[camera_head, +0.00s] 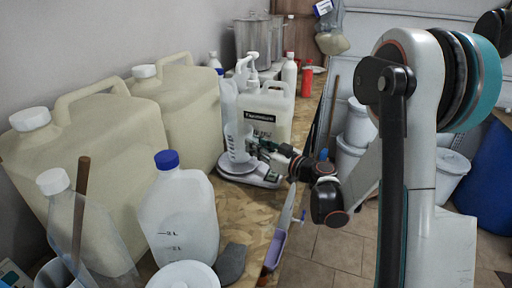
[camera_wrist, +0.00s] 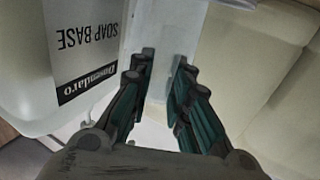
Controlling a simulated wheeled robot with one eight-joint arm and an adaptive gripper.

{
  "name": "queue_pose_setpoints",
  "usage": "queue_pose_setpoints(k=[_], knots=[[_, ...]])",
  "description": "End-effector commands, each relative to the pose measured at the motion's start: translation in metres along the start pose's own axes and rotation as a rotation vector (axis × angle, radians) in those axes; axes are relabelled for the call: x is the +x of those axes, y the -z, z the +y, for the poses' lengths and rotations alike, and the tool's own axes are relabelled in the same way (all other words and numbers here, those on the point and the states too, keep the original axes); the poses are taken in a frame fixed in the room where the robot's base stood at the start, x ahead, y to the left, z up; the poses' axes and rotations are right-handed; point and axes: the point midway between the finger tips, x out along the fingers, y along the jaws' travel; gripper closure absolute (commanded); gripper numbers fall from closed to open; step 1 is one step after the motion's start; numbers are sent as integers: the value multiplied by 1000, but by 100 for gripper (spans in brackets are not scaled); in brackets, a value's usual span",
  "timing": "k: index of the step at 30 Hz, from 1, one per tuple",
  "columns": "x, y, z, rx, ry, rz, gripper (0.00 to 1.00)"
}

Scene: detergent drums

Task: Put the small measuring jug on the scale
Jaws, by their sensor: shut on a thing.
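The small measuring jug (camera_head: 236,138) is clear and upright, with markings on its side. It stands on or just above the round plate of the white scale (camera_head: 264,180); I cannot tell whether they touch. My gripper (camera_head: 252,148) comes in from the right and is shut on the jug's side. In the wrist view my gripper's fingers (camera_wrist: 164,60) lie on both sides of the translucent jug (camera_wrist: 160,88). A white surface, probably the scale, shows below them. The jug's far side is hidden.
The Dasendaro soap-base canister (camera_head: 266,112) stands close behind the jug, and large cream canisters (camera_head: 190,100) stand to its left. A blue-capped jug (camera_head: 180,215) is nearer. Steel pots (camera_head: 252,38) stand at the back. The wooden bench's (camera_head: 250,215) right edge is near the scale.

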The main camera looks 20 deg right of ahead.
Motion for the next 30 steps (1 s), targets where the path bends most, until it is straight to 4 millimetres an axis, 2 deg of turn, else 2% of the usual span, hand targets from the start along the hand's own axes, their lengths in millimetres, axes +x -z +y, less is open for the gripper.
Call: queue_pose_setpoints(k=[4,5,7,8,21,26,30], knots=[[0,-5,0,0,0,0,100],[0,-5,0,0,0,0,80],[0,-4,0,0,0,0,64],[0,-4,0,0,0,0,62],[0,3,0,0,0,0,62],[-29,2,1,0,-3,0,62],[-60,2,2,0,-5,0,62]])
